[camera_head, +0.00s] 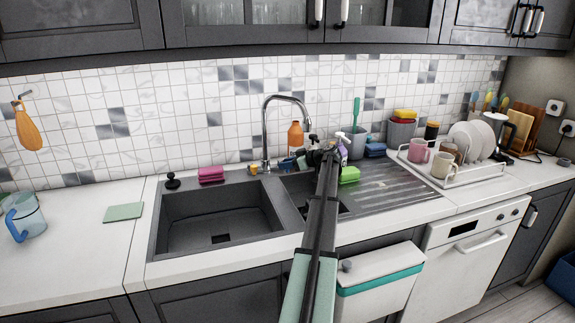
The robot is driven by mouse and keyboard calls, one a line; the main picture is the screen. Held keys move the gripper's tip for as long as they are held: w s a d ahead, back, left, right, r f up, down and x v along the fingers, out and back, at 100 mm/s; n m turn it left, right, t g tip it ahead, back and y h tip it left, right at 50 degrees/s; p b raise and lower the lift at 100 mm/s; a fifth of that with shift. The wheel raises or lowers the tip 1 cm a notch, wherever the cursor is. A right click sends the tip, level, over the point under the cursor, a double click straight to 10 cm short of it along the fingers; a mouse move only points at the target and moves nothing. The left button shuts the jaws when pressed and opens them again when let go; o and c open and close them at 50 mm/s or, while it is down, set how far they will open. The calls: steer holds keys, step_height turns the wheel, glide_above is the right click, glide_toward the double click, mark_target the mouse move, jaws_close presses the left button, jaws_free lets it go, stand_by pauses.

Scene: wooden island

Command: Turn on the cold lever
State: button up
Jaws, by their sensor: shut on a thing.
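A chrome gooseneck faucet (265,135) stands behind the dark double sink, its spout arching to the right. My arm reaches up from the bottom of the head view. My gripper (304,158) is at its far end, low behind the right basin and right of the faucet's base. It is small and dark here. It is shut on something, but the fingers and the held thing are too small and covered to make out. The cold lever cannot be told apart. A small blue thing (287,163) shows just left of the gripper.
An orange bottle (295,135) and a spray bottle (342,148) stand close by the gripper. A green sponge (349,175) lies to its right, pink sponges (211,174) to its left. A dish rack (455,172) stands farther right. The left basin (215,215) is empty.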

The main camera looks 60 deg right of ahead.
steer(key=shift+d, duration=0.1)
jaws_close()
steer(key=shift+s+d+n+y, duration=0.3)
steer(key=shift+d+n+y, duration=0.25)
steer(key=shift+y, duration=0.15)
steer(key=shift+s+d+n+y, duration=0.25)
steer(key=shift+n+y, duration=0.25)
steer(key=shift+y, duration=0.05)
steer(key=shift+s+d+n+y, duration=0.2)
steer(key=shift+s+n+y, duration=0.05)
steer(key=shift+n+y, duration=0.25)
steer(key=o, duration=1.1)
jaws_free()
steer(key=shift+c, duration=0.2)
